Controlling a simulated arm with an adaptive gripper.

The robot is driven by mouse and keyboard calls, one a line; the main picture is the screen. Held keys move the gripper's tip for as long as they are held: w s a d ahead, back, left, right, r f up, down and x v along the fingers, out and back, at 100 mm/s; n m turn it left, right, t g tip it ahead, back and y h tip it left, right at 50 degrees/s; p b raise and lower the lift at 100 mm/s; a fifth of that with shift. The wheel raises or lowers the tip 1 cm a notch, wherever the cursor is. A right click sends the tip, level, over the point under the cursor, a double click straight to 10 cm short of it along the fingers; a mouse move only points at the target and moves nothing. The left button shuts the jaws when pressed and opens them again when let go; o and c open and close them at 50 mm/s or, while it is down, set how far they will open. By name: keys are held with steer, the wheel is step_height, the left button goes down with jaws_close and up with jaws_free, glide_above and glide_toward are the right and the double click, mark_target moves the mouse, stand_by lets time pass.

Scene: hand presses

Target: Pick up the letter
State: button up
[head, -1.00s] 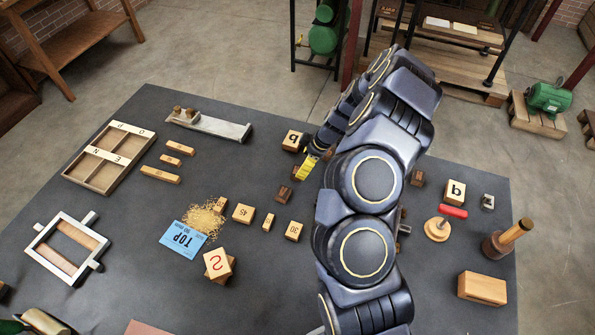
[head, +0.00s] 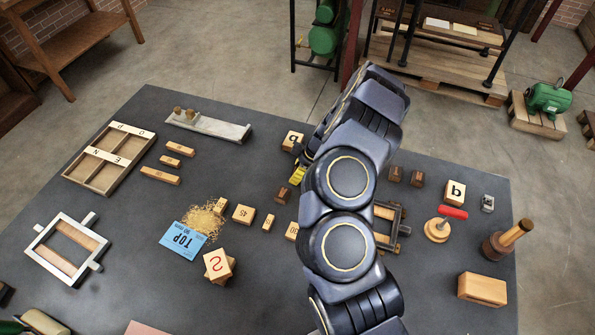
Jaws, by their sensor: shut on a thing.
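My gripper (head: 298,174), with yellow on its end, is low over the back middle of the table, partly hidden by my own arm. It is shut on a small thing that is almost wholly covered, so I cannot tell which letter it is. A small dark brown block (head: 284,195) stands just in front and to the left of it. A pale block marked with a letter like "b" or "q" (head: 292,140) stands behind it. Another such pale letter block (head: 455,193) is at the right, and a block with a red S (head: 217,263) is at the front left.
Two dark blocks (head: 405,176) stand right of my arm, behind a dark frame (head: 391,224). A compartment tray (head: 104,160) is at the left.

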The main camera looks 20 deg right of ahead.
mark_target(292, 171)
steer(key=shift+r, duration=0.65)
steer(key=r, duration=0.2)
steer(key=shift+s+r, duration=0.25)
steer(key=shift+r, duration=0.1)
steer(key=s+a+r, duration=0.3)
steer(key=s+r, duration=0.6)
steer(key=s, duration=0.4)
steer(key=shift+a, duration=0.4)
